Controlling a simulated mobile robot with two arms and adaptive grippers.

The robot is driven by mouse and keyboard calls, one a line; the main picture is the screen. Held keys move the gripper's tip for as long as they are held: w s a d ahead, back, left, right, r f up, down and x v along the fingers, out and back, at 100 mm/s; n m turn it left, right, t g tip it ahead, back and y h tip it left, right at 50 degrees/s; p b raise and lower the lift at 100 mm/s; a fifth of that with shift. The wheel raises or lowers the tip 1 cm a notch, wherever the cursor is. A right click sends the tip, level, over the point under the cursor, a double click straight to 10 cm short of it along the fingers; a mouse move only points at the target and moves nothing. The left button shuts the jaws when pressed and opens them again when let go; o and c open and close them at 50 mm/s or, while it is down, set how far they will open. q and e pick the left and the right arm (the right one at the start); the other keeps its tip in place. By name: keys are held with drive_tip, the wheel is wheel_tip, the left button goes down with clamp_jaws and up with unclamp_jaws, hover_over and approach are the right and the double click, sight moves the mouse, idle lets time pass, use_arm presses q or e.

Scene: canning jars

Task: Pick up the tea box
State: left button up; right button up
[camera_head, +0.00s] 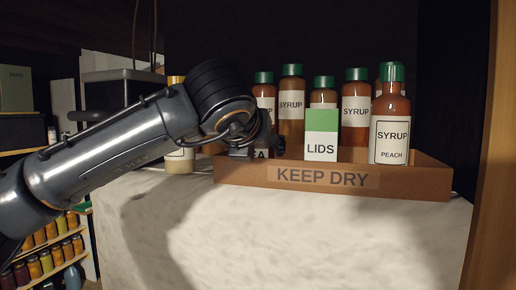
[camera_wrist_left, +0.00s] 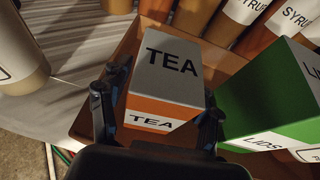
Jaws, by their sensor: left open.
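The tea box (camera_wrist_left: 168,80) has a grey face lettered TEA and an orange side with a white TEA label. It sits in the brown KEEP DRY tray (camera_head: 235,172). In the head view the tea box (camera_head: 261,154) is mostly hidden behind my left gripper (camera_head: 246,145). In the left wrist view, the open fingers of my left gripper (camera_wrist_left: 157,114) stand on either side of the box, close to its sides. I cannot tell whether they touch it. My right gripper is not in view.
A green and white LIDS box (camera_head: 321,146) stands right of the tea box. Several syrup bottles, including a peach one (camera_head: 390,138), stand in the tray. A yellow-capped jar (camera_head: 179,160) stands left of it. The pale cloth-covered surface (camera_head: 300,235) in front is clear.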

use_arm(q)
drive_tip(key=shift+s+r, duration=0.1)
drive_tip(key=shift+s, duration=0.05)
drive_tip(key=c, duration=0.8)
drive_tip(key=shift+c, duration=0.2)
